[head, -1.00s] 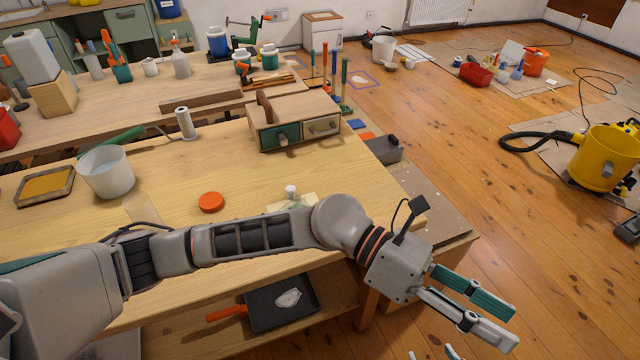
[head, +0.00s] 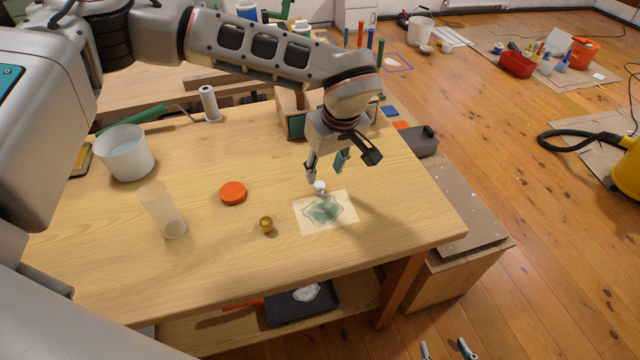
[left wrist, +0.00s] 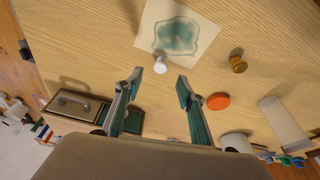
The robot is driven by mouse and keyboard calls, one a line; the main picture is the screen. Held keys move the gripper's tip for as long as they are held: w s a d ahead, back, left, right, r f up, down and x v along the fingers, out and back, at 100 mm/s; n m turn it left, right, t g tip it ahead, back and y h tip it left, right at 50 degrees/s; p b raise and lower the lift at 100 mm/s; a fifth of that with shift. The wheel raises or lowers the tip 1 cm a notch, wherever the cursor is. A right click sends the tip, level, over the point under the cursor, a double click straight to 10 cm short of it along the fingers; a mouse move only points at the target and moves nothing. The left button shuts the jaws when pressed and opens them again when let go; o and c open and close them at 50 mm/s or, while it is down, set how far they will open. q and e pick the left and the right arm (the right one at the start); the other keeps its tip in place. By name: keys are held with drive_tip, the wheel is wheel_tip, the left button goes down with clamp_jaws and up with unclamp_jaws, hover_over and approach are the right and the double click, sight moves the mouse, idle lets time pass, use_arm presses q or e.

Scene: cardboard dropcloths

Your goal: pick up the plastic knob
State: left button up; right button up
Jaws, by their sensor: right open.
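A small white knob (head: 319,187), which looks like the plastic one, stands at the back edge of a paper sheet with a green stain (head: 340,222). A brass-coloured knob (head: 267,225) sits on the wood to its left. My left gripper (head: 326,173) points down, open and empty, just above and behind the white knob. In the left wrist view the white knob (left wrist: 160,66) shows just beyond the gap between the open fingertips (left wrist: 160,83), and the brass knob (left wrist: 238,63) is off to the right. My right gripper (head: 448,350) is open and empty at the bottom edge.
On the table stand an orange lid (head: 233,193), a clear cylinder (head: 162,211), a white bucket (head: 126,154) and a paper roll (head: 210,104). A small drawer box (head: 292,112) stands behind my left gripper. The table's front strip is clear.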

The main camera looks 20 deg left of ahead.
sight(320, 185)
use_arm(q)
drive_tip(key=x, duration=0.7)
drive_tip(key=shift+s+f, duration=0.1)
drive_tip(key=shift+f, duration=0.2)
drive_tip(key=c, duration=1)
